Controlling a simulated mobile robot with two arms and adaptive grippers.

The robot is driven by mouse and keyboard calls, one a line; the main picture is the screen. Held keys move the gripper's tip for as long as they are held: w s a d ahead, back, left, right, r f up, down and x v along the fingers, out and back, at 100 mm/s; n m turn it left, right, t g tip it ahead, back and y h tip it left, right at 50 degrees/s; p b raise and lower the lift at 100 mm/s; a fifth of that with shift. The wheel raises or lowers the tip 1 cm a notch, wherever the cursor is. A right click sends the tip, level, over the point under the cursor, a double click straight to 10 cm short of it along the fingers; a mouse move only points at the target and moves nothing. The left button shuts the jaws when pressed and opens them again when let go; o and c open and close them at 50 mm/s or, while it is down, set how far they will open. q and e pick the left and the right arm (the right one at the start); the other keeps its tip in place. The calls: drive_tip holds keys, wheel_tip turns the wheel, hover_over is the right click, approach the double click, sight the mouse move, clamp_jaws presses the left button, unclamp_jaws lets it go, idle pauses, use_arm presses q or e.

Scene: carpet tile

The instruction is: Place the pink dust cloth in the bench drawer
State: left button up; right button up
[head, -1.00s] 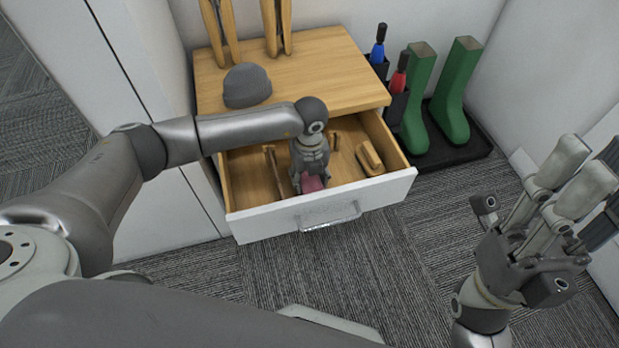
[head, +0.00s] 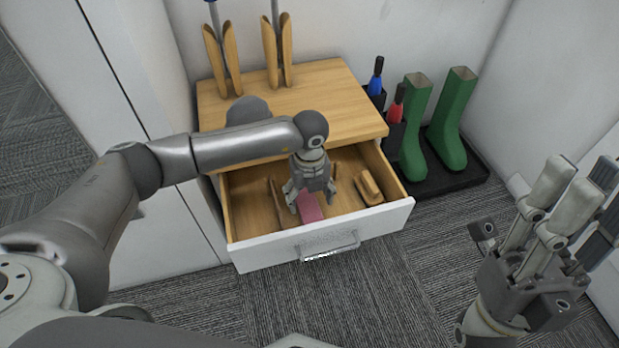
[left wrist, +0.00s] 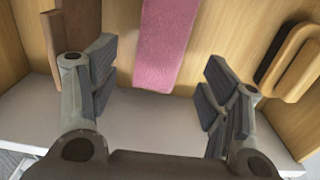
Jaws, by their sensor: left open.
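The pink dust cloth (head: 309,207) lies on the floor of the open bench drawer (head: 262,250), near its front middle. In the left wrist view the cloth (left wrist: 163,45) lies flat on the wood beyond my fingertips. My left gripper (head: 308,198) is over the drawer, open, just above and behind the cloth. Its fingers (left wrist: 165,95) are spread wide with nothing between them in the left wrist view. My right gripper (head: 545,220) is at the right of the head view, away from the drawer, with its fingers apart and empty.
A wooden brush (head: 368,187) lies in the drawer's right part, and a wooden piece (head: 276,203) on the left. The bench top (head: 330,105) holds a grey cap (head: 248,110) and wooden boot trees (head: 278,55). Green boots (head: 447,120) stand on a black tray (head: 455,180) at right.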

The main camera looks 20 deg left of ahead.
sight(309, 209)
use_arm(q)
wheel_tip(309, 209, up, 7)
drive_tip(key=p, duration=0.1)
drive_tip(key=shift+p, duration=0.3)
use_arm(e)
drive_tip(key=w+a+f+g+h, duration=0.1)
drive_tip(key=w+f+g, duration=0.2)
drive_tip(key=w+g, duration=0.2)
drive_tip(key=shift+w+a+f+n+g, duration=0.3)
drive_tip(key=shift+w+a, duration=0.1)
drive_tip(key=shift+w, duration=1.3)
use_arm(q)
drive_tip(key=shift+s, duration=0.1)
use_arm(e)
drive_tip(key=shift+w, duration=0.1)
